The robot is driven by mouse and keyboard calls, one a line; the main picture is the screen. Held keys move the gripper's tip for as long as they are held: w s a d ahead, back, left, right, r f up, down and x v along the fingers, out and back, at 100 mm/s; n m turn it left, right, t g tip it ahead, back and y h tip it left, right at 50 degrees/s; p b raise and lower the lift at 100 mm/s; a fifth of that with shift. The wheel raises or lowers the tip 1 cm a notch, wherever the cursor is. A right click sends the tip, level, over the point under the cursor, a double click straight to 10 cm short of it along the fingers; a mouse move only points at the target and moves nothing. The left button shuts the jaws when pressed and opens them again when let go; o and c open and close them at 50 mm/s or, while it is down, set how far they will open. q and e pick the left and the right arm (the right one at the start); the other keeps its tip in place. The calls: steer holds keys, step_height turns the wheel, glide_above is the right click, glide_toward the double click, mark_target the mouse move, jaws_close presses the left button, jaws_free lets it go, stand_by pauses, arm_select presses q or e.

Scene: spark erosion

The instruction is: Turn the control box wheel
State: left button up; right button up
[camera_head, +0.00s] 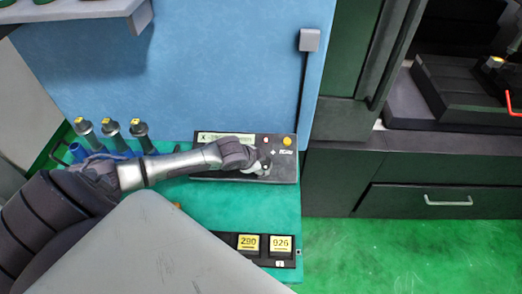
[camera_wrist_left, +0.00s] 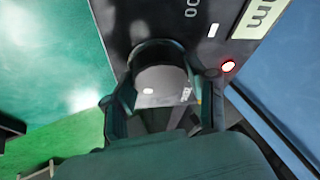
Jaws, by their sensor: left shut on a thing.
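The black control box (camera_head: 286,172) sits on the green table against the blue panel. It has a pale display strip, a yellow button (camera_head: 287,141) and a small red button. My left gripper (camera_head: 262,168) reaches from the left to the box's lower right part. In the left wrist view, the gripper (camera_wrist_left: 163,95) has one finger on each side of a round grey wheel (camera_wrist_left: 160,80) and is shut on it. In the head view the gripper mostly hides the wheel. My right gripper is not in view.
Several upright tool holders with yellow tags (camera_head: 110,128) stand at the back left of the table. Two yellow number labels (camera_head: 265,243) show at its front edge. A dark cabinet with a drawer (camera_head: 444,201) stands to the right. Green floor lies open in front of it.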

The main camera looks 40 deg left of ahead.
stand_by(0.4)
arm_select(q)
steer(key=o, duration=1.2)
steer(key=shift+c, duration=0.2)
steer(key=v, duration=1.2)
